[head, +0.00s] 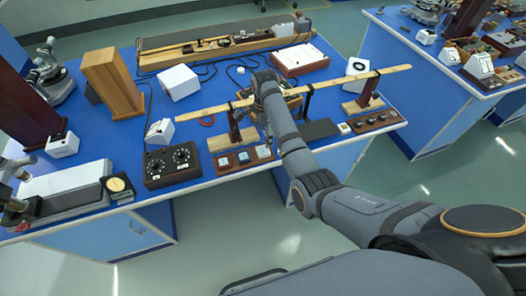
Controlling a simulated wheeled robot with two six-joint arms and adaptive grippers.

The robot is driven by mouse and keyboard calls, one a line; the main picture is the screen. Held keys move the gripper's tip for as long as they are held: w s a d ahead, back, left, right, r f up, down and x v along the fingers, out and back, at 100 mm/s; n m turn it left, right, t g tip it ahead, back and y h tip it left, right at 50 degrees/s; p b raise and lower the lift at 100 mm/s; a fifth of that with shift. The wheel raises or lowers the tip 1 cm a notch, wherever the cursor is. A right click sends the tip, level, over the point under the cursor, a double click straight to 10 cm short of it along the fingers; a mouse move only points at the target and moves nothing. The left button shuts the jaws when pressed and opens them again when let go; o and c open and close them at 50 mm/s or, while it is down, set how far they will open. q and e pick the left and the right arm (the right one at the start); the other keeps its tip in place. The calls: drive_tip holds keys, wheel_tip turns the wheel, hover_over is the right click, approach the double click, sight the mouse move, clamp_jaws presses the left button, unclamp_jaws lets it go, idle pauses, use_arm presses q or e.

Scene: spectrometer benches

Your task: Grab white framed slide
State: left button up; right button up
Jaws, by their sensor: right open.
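A wooden tray (236,168) lies at the front edge of the blue bench and holds a row of small framed slides. A left slide (223,162), a middle slide (243,157) and a right slide (263,152) show pale; which one has the white frame is too small to tell for sure. My right gripper (264,100) is open over the middle of the bench, beyond the tray and near the long wooden rule. Its fingertips are partly hidden by my own arm and clutter, and no slide shows in it. My left gripper is out of view.
A long wooden rule (345,83) on stands crosses behind the tray. A black dial box (171,165) stands left of the tray. A dark flat pad (319,129) and a knobbed wooden box (376,121) lie to the right. White boxes and cables crowd the back.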

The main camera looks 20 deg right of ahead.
sight(265, 149)
wheel_tip(265, 149, down, 3)
drive_tip(key=shift+f, duration=0.15)
wheel_tip(265, 149, down, 5)
drive_tip(key=shift+d+f+p, duration=0.1)
drive_tip(key=shift+d+p, duration=0.05)
drive_tip(key=shift+p, duration=0.35)
drive_tip(key=c, duration=1.2)
drive_tip(key=shift+c, duration=0.2)
wheel_tip(265, 149, up, 10)
drive_tip(key=shift+b, duration=0.4)
